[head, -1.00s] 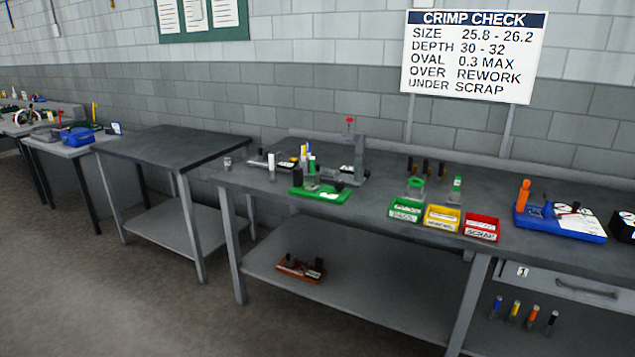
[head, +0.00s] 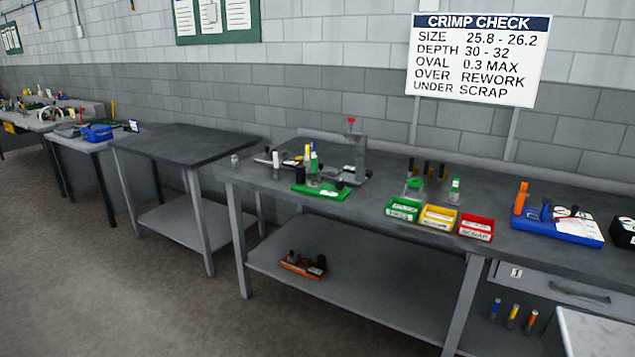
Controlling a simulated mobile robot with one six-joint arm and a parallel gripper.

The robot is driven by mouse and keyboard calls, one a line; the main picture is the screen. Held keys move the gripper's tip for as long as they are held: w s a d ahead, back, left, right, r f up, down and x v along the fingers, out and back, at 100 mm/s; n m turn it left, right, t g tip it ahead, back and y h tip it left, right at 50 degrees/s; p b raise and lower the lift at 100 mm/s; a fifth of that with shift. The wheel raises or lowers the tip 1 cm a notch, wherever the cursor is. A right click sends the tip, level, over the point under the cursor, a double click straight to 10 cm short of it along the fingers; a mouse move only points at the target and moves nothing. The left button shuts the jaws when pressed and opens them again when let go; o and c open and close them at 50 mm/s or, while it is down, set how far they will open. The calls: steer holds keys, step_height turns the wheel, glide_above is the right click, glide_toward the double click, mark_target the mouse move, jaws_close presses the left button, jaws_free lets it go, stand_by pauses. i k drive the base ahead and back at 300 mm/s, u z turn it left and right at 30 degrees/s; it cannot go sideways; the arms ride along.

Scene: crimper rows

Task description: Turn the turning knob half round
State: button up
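I cannot tell for sure which part is the turning knob. A small red knob (head: 351,121) tops a grey upright stand (head: 360,155) at the back left of the long workbench (head: 375,209). Its shape is too small to make out. A blue base (head: 557,230) with an orange upright handle (head: 521,197) and white dials sits at the right of the bench. My gripper is not in view.
Green (head: 403,210), yellow (head: 439,217) and red (head: 476,228) bins line the bench's front edge. An orange-red fixture (head: 304,264) lies on the lower shelf. An empty dark table (head: 187,143) stands left. A pale corner (head: 598,335) juts in lower right. Front-left floor is clear.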

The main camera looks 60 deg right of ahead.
mark_target(339, 183)
steer(key=z, duration=0.7)
steer(key=k, duration=0.15)
steer(key=u, duration=2.1)
steer(key=k, duration=2.7)
steer(key=z, duration=0.7)
